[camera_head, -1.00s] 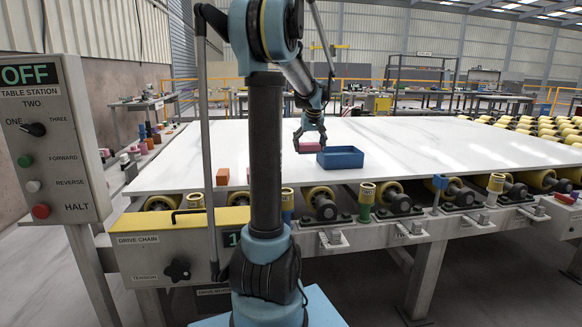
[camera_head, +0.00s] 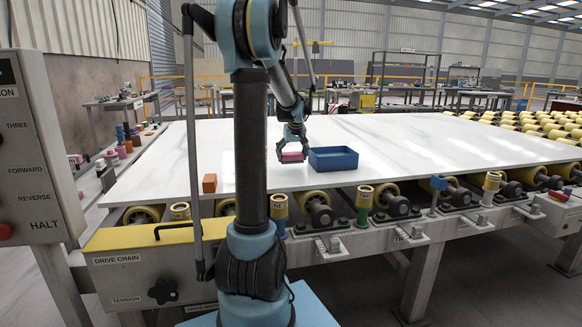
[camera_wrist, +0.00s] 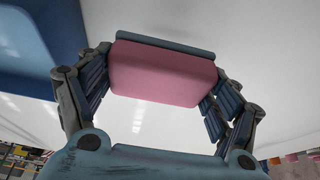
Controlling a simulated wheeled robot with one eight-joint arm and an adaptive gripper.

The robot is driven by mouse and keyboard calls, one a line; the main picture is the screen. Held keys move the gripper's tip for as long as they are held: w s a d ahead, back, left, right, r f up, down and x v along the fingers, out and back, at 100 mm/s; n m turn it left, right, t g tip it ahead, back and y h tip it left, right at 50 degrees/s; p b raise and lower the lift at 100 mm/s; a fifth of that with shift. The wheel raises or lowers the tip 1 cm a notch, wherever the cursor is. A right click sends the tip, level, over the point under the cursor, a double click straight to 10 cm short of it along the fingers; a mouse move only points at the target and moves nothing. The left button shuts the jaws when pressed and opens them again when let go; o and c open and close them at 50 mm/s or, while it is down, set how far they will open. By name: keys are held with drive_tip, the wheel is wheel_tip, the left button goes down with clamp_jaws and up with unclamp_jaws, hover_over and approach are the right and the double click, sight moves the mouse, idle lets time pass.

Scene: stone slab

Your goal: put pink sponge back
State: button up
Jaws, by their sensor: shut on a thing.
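My gripper (camera_head: 291,153) is shut on the pink sponge (camera_head: 292,157) over the white stone slab (camera_head: 430,150). In the wrist view the pink sponge (camera_wrist: 165,73) sits between the two fingers, with the slab below it. The blue bin (camera_head: 333,160) stands on the slab just right of my gripper. The wall of the blue bin also shows at the upper left of the wrist view (camera_wrist: 40,85). The sponge is outside the bin, beside it. I cannot tell whether the sponge touches the slab.
An orange block (camera_head: 209,183) lies on the slab left of my arm. Yellow rollers (camera_head: 318,198) run along the slab's front edge. A control box (camera_head: 40,150) stands at the left. The slab's right part is clear.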

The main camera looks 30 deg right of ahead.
drive_tip(key=shift+f, duration=2.05)
drive_tip(key=o, duration=1)
drive_tip(key=shift+f, duration=0.1)
drive_tip(key=shift+o, duration=0.2)
drive_tip(key=v, duration=1.2)
drive_tip(key=shift+s+a, duration=0.1)
drive_tip(key=shift+s, duration=0.05)
